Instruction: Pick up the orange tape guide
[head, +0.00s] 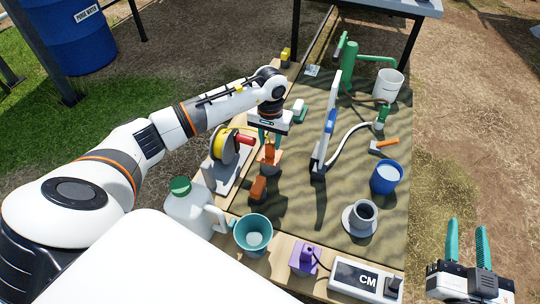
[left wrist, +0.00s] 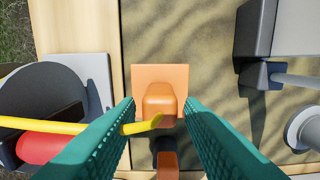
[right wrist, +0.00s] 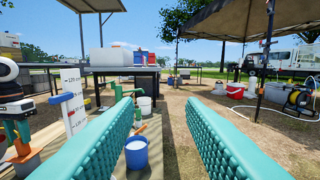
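The orange tape guide (head: 269,157), a block on a square orange plate, stands on the table mat beside the tape reel. In the left wrist view the guide (left wrist: 160,92) lies between my fingertips, with visible gaps on both sides. My left gripper (head: 268,143) is open, pointing down at the guide from above; the left wrist view shows its teal fingers (left wrist: 158,108) apart. Yellow tape (left wrist: 60,125) runs from the reel to the guide, passing by the left finger. My right gripper (head: 467,225) is open and empty, off the table's right side; it also shows in the right wrist view (right wrist: 200,105).
The yellow reel (head: 224,147) is close at the left. A smaller orange-brown block (head: 258,188) lies just in front of the guide. The white upright gauge board (head: 326,125) stands to the right. A jug (head: 190,212) and teal cup (head: 253,234) are nearer.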

